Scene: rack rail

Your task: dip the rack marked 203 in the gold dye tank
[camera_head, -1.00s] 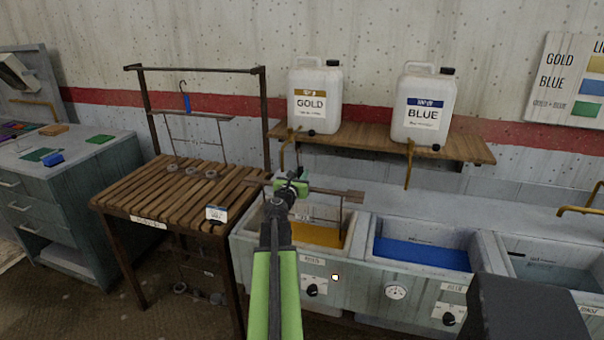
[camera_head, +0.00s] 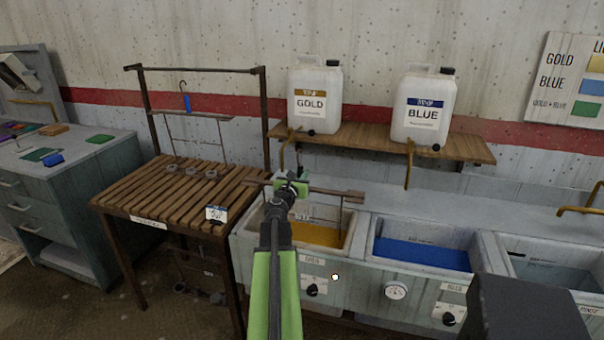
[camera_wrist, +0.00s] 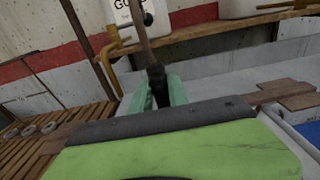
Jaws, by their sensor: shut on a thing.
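My gripper (camera_head: 291,186) is shut on the middle of a rack (camera_head: 335,192) over the gold dye tank (camera_head: 336,262). The rack's long brown bar runs across the tank, and thin wires hang from it towards the gold dye (camera_head: 305,234). I cannot tell whether the bar ends touch the rim or how deep the wires reach. In the wrist view, the green fingers (camera_wrist: 158,92) close around a dark grip piece, and the bar (camera_wrist: 285,93) shows on both sides. No number 203 is readable on the held rack.
The blue tank (camera_head: 420,254) and a rinse tank (camera_head: 555,272) stand to the right. Gold (camera_head: 314,98) and blue (camera_head: 422,107) jugs stand on a shelf above, with taps hanging below.

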